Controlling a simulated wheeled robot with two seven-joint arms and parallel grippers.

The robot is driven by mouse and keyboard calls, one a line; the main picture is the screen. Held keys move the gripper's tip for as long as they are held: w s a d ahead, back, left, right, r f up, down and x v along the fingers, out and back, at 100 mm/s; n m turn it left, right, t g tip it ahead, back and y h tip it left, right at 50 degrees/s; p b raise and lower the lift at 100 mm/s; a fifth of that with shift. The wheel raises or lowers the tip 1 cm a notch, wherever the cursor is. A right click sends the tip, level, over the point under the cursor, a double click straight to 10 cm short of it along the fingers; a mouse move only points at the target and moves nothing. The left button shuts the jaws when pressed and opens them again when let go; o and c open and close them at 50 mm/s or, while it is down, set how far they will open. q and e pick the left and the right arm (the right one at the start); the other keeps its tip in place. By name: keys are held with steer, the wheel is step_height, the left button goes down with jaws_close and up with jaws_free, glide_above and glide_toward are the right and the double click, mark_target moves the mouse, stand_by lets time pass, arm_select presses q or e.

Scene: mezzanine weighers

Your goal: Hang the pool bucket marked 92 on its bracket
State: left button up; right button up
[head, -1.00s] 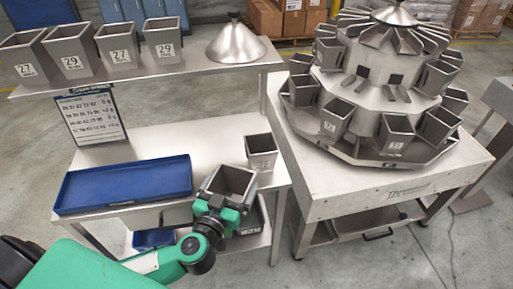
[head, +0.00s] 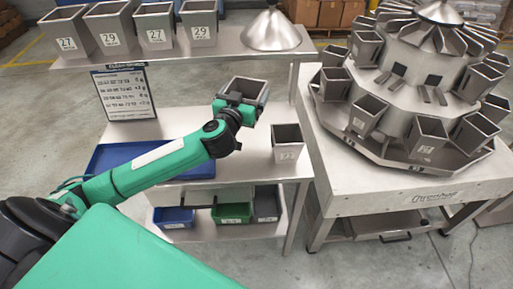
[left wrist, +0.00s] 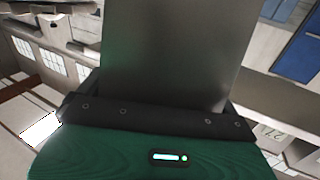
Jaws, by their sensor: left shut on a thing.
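My left gripper (head: 238,106) is shut on a grey metal bucket (head: 246,88) and holds it open side up, above the back of the steel table. No number shows on the held bucket in the head view. In the left wrist view its plain grey wall (left wrist: 170,55) fills the middle, close against the gripper. A second grey bucket (head: 287,144) stands on the table's right end; its label is too small to read surely. The round weigher (head: 400,125) at the right carries several buckets around its tiers. My right gripper is not in view.
A raised shelf (head: 230,55) holds several buckets marked 27 and 29 and a steel cone (head: 271,30). A weight chart (head: 124,93) hangs from it. A blue tray (head: 108,160) lies behind my arm. Coloured bins (head: 232,212) sit below. The weigher's stand (head: 380,192) is right of the table.

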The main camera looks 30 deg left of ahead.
arm_select(q)
step_height(320, 180, down, 18)
steer(key=b, duration=0.3)
steer(key=shift+f, duration=0.15)
steer(key=shift+f, duration=0.15)
steer(key=o, duration=1)
